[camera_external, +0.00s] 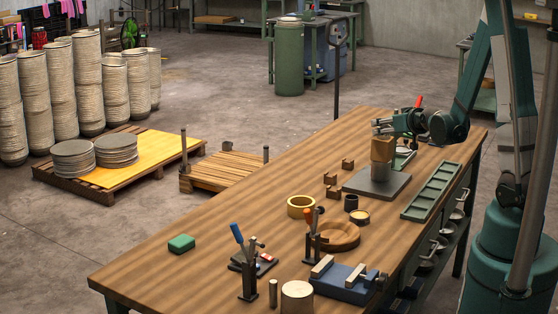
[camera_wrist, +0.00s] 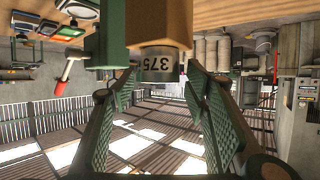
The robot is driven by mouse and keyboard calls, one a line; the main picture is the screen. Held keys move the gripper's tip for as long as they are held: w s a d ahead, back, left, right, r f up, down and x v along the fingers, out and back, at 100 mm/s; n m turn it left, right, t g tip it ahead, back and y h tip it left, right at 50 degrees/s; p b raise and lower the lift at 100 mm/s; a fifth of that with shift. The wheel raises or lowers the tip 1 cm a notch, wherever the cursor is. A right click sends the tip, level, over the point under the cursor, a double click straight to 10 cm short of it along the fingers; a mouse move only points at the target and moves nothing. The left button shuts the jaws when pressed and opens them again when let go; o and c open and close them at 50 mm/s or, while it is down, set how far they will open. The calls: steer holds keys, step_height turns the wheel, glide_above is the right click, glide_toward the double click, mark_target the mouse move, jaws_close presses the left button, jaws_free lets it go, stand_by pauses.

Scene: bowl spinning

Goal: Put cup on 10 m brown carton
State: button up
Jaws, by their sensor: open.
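A small grey cylinder marked "375" (camera_wrist: 160,64), perhaps the cup, sits on top of a brown block (camera_external: 382,148). In the wrist view, which is upside down, the block (camera_wrist: 160,20) is at the top centre. The block stands on a grey cylinder (camera_external: 380,172) on a dark plate (camera_external: 398,189). My gripper (camera_external: 384,124) is open at the height of the small cylinder. In the wrist view its fingers (camera_wrist: 163,85) lie either side of it; I cannot tell whether they touch it. No marking identifies a 10 m carton.
Small brown blocks (camera_external: 331,178), a dark cup-like piece (camera_external: 351,203), a yellow ring (camera_external: 301,207) and a wooden bowl (camera_external: 338,237) are on the table (camera_external: 215,235). A green tray (camera_external: 432,192) lies right of the plate. A blue vise (camera_external: 345,286) and upright tools occupy the front.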

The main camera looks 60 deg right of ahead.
steer(key=v, duration=1)
steer(key=shift+s, duration=0.15)
steer(key=shift+a+r, duration=0.1)
stand_by(0.8)
steer(key=shift+a, duration=0.1)
steer(key=w+a+r+n+y, duration=0.1)
steer(key=a+r+n+y, duration=0.15)
steer(key=a, duration=0.85)
steer(key=w+a+r+n+y, duration=0.1)
steer(key=w+a+r+y, duration=0.15)
steer(key=a, duration=0.85)
steer(key=s+a+r+n+g+y, duration=0.1)
steer(key=s+a+n+g, duration=0.1)
steer(key=s+a, duration=0.4)
steer(key=s+a+r+n+g+y, duration=0.1)
steer(key=s+a, duration=0.5)
steer(key=a, duration=0.6)
steer(key=shift+s+r+n+g+y, duration=0.25)
steer(key=shift+r+n+g+y, duration=0.15)
steer(key=shift+n+y, duration=0.2)
